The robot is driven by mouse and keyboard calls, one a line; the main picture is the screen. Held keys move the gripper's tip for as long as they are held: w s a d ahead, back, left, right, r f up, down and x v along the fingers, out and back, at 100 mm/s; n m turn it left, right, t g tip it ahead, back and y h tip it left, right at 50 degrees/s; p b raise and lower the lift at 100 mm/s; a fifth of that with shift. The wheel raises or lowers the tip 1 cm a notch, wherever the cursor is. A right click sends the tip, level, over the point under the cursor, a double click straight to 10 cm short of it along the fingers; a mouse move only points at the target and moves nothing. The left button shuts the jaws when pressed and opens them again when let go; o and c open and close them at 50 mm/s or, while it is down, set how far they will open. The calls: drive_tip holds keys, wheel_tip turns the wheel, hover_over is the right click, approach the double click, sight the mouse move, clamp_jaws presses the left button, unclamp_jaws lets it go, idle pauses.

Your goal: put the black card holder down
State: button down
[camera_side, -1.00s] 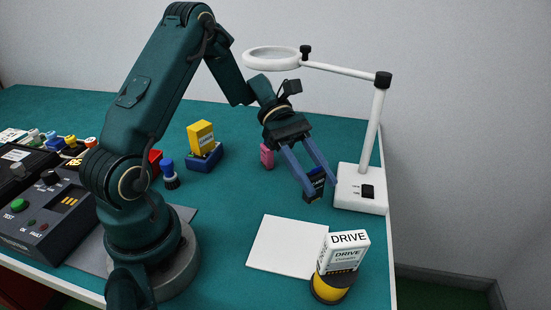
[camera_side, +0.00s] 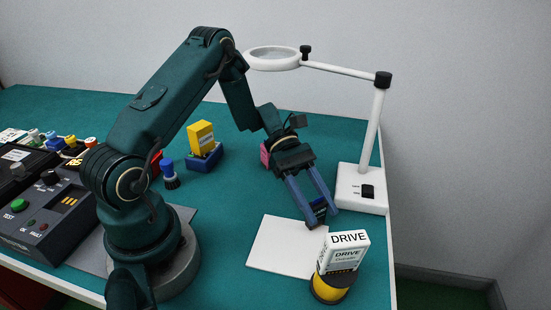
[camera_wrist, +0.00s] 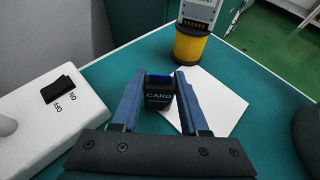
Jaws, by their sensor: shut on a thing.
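The black card holder (camera_wrist: 159,97), marked CARD with a blue card edge on top, is between the fingers of my gripper (camera_wrist: 157,100) in the wrist view. In the side view it also shows as a dark block (camera_side: 317,210) at the fingertips. My gripper (camera_side: 318,216) is shut on it, over or beside the far right corner of the white sheet (camera_side: 280,248). I cannot tell how high the holder is above the table.
A white DRIVE box (camera_side: 343,255) stands in a yellow and black round holder (camera_side: 329,289) just in front of my gripper. The white magnifier lamp base (camera_side: 360,190) is to the right. A yellow block in a blue holder (camera_side: 205,158) stands further back. The sheet is bare.

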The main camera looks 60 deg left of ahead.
drive_tip(key=shift+c, duration=2.1)
unclamp_jaws()
drive_tip(key=shift+r, duration=0.1)
drive_tip(key=shift+w+a+r, duration=0.1)
drive_tip(key=shift+a+r, duration=0.05)
drive_tip(key=shift+a, duration=0.2)
drive_tip(key=v, duration=1.1)
drive_tip(key=shift+r, duration=0.1)
drive_tip(key=s+d+f+m+g+y, duration=0.1)
drive_tip(key=s, duration=0.1)
drive_tip(key=s+d+m+y, duration=0.1)
drive_tip(key=s+d, duration=0.1)
drive_tip(key=s+d+f+m+g+y, duration=0.1)
drive_tip(key=s+d, duration=0.1)
drive_tip(key=shift+s+f+g, duration=0.1)
drive_tip(key=shift+f+g, duration=0.2)
drive_tip(key=s+d+r+m+t+y, duration=0.3)
drive_tip(key=s+r+m+t+y, duration=0.4)
drive_tip(key=r+m+y, duration=0.3)
drive_tip(key=m+t, duration=0.1)
drive_tip(key=m, duration=0.3)
